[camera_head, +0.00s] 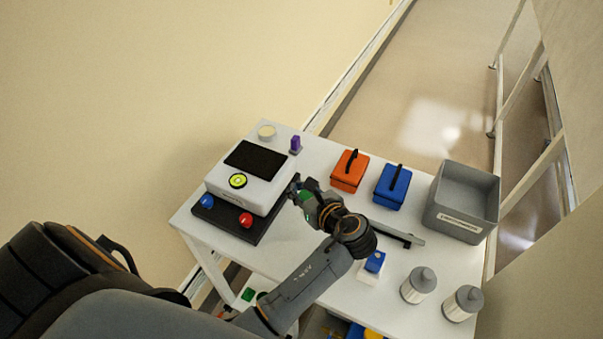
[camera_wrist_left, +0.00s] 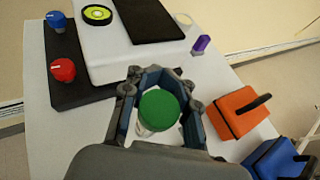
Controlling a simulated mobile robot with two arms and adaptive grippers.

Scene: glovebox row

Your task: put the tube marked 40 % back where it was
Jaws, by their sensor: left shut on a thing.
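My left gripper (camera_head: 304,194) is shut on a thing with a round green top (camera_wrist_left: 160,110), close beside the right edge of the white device. The fingers stand around the green top in the left wrist view (camera_wrist_left: 161,100). Only the top shows clearly; the body below is mostly hidden, and I read no 40 % mark on it. I cannot tell whether it touches the table. My right gripper is not in view.
The white device (camera_head: 219,181) has a dark screen, a blue knob (camera_head: 207,201) and a red knob (camera_head: 246,220). Orange (camera_head: 349,171) and blue (camera_head: 391,187) handled boxes, a grey bin (camera_head: 482,223) and two lidded canisters (camera_head: 418,286) stand right.

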